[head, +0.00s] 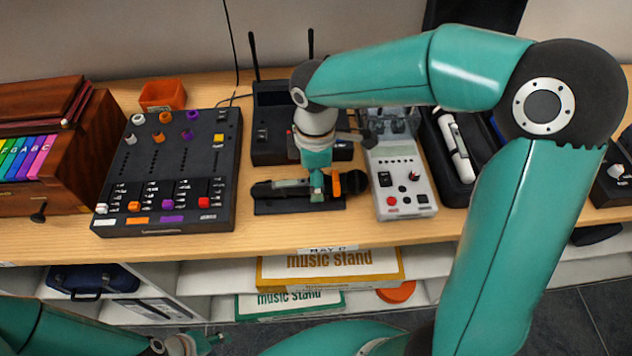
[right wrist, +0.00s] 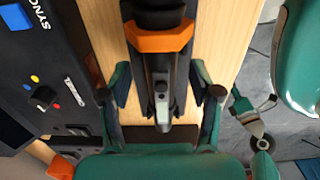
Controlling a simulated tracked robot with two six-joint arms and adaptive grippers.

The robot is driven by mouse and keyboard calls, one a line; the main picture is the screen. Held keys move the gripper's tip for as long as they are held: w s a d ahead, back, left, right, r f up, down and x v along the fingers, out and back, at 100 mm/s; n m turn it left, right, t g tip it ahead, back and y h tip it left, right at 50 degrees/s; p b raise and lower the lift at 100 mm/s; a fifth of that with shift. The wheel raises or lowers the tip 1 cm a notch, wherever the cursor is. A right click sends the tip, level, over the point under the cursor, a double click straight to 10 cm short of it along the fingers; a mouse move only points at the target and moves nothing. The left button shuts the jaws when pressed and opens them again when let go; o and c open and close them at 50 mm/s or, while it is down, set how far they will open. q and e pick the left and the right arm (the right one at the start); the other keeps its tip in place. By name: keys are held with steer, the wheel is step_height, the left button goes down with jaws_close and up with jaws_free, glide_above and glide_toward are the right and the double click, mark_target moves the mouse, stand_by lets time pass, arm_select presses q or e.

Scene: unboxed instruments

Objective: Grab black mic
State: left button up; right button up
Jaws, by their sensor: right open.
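The black mic (head: 265,190) lies level on a low black stand (head: 265,209) near the table's front edge. Its dark head (head: 356,182) points right, and an orange band shows beside my right gripper (head: 318,188). In the right wrist view the mic (right wrist: 161,75) with its orange band (right wrist: 160,38) runs between the fingers of my right gripper (right wrist: 160,88). These fingers are open, one on each side of the handle, with gaps to it. My left gripper (head: 196,344) is low at the bottom of the head view, away from the mic and partly cut off; its opening is unclear.
A black mixer (head: 165,180) stands left of the mic and a grey device (head: 402,185) right of it. A black box with antennas (head: 268,130) is behind. A light-coloured mic (head: 457,150) lies in a black case. Music stand boxes (head: 330,270) sit on the shelf below.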

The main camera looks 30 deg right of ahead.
steer(key=shift+f, duration=0.5)
jaws_close()
steer(key=shift+r, duration=0.2)
